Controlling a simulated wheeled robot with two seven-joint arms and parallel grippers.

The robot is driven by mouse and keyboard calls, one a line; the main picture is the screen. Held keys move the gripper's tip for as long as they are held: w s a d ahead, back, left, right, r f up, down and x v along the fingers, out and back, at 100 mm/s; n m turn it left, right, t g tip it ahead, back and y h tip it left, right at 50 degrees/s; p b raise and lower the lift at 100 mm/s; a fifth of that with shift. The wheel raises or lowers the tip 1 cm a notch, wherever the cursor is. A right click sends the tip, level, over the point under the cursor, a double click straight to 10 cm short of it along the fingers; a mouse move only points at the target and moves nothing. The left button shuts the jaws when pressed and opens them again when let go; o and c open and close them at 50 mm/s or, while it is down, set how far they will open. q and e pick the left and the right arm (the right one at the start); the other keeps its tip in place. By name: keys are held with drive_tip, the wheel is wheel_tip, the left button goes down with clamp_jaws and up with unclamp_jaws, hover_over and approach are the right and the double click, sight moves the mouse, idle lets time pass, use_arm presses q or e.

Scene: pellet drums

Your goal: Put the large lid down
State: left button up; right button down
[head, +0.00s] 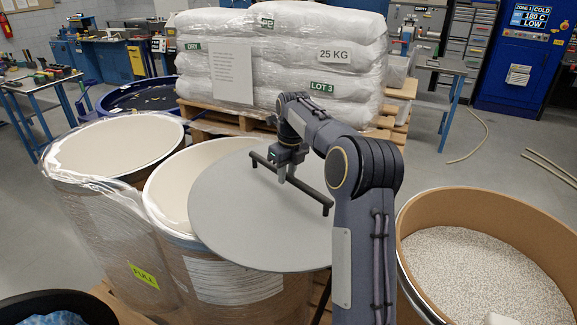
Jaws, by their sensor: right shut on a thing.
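The large lid (235,220) is a flat grey disc with a long dark bar handle (315,197) across its top. My right gripper (283,177) is shut on the handle. The lid covers the right part of the middle drum's opening (165,192) in the picture and reaches beyond that drum's right side. I cannot tell whether it touches the rim. My right forearm hides part of the lid's right edge. My left gripper is not in view.
A wrapped, pale-topped drum (115,145) stands left of the middle one. An open drum of pellets (485,275) stands at right. Stacked white sacks (280,60) on a pallet stand behind, beside a blue tub (140,97). A dark bin (75,300) is at lower left. Hoses lie on the right floor.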

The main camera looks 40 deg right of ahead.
drive_tip(key=shift+f, duration=0.85)
drive_tip(key=shift+f, duration=0.15)
drive_tip(key=c, duration=1.2)
unclamp_jaws()
drive_tip(key=shift+s+f, duration=0.1)
